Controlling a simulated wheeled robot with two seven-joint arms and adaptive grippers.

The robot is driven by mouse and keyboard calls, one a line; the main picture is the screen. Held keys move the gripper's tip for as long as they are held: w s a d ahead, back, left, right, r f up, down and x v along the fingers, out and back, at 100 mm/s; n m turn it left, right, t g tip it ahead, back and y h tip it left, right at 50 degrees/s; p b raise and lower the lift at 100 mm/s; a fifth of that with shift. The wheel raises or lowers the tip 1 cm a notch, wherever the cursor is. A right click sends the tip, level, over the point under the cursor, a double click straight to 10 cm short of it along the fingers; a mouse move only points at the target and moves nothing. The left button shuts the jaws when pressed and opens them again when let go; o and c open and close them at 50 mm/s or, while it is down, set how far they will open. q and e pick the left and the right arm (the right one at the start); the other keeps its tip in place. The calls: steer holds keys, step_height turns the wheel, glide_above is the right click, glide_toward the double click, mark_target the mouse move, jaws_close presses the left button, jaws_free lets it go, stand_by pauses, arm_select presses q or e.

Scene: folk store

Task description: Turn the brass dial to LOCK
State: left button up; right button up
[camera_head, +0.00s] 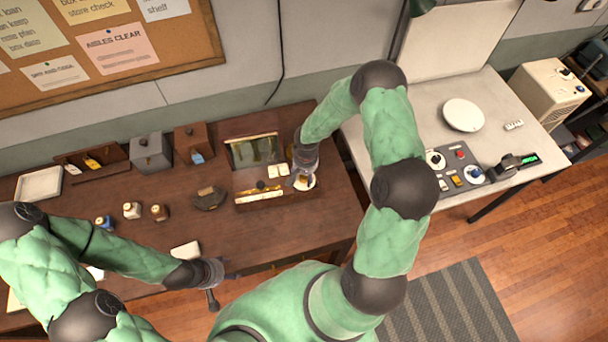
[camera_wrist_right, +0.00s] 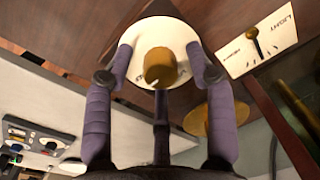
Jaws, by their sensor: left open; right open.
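The brass dial (camera_wrist_right: 160,67) is a round knob on a white round plate (camera_wrist_right: 165,28). In the right wrist view it lies between the fingers of my right gripper (camera_wrist_right: 161,62). The fingers are spread with a gap on both sides of the dial, and a third finger shows below it. No LOCK marking can be read. In the head view my right gripper (camera_head: 304,172) is over the dial's white plate (camera_head: 305,184), at the right end of the brown desk. My left gripper (camera_head: 213,284) is open and empty by the desk's front edge.
A framed case (camera_head: 254,152) stands left of my right gripper. Small boxes and jars fill the desk's left. A grey table (camera_head: 420,110) stands right.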

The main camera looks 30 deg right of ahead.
jaws_close()
steer(key=shift+s, duration=0.1)
steer(key=shift+f+n, duration=0.15)
steer(key=shift+n, duration=0.25)
stand_by(0.5)
steer(key=n+b, duration=0.2)
steer(key=shift+s+f+n, duration=0.1)
steer(key=shift+n, duration=0.3)
steer(key=n+b, duration=0.1)
steer(key=n, duration=0.3)
steer(key=shift+n, duration=0.3)
steer(key=n+b, duration=0.1)
steer(key=n, duration=0.3)
steer(key=shift+n+g, duration=0.3)
steer(key=n, duration=0.4)
steer(key=shift+n, duration=0.4)
